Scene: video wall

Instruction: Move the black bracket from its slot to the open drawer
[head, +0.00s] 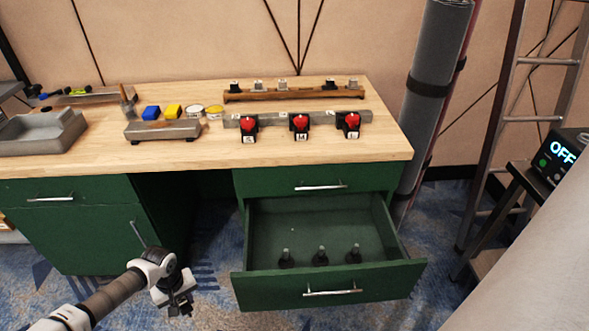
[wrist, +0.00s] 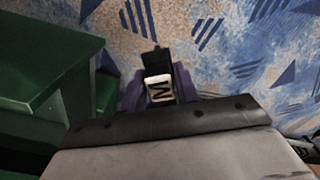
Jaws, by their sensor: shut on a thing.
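My gripper (head: 175,303) is low over the carpet, left of the open drawer and apart from it. In the wrist view my gripper (wrist: 160,92) is shut on a black bracket (wrist: 156,64) with a white label marked M. The jaws hide part of the bracket, and it is hard to make out in the head view. The open green drawer (head: 335,293) sticks out from the right side of the bench. Three small dark upright pegs (head: 321,255) stand inside it, and the rest of its floor is bare.
The wooden bench (head: 215,158) carries a wooden rack (head: 295,94) of small parts and three red-and-black pieces (head: 300,125) on a grey bar. A grey tray (head: 40,135) is at left. A ladder (head: 510,100) and a stool stand at right. Carpet left of the drawer is clear.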

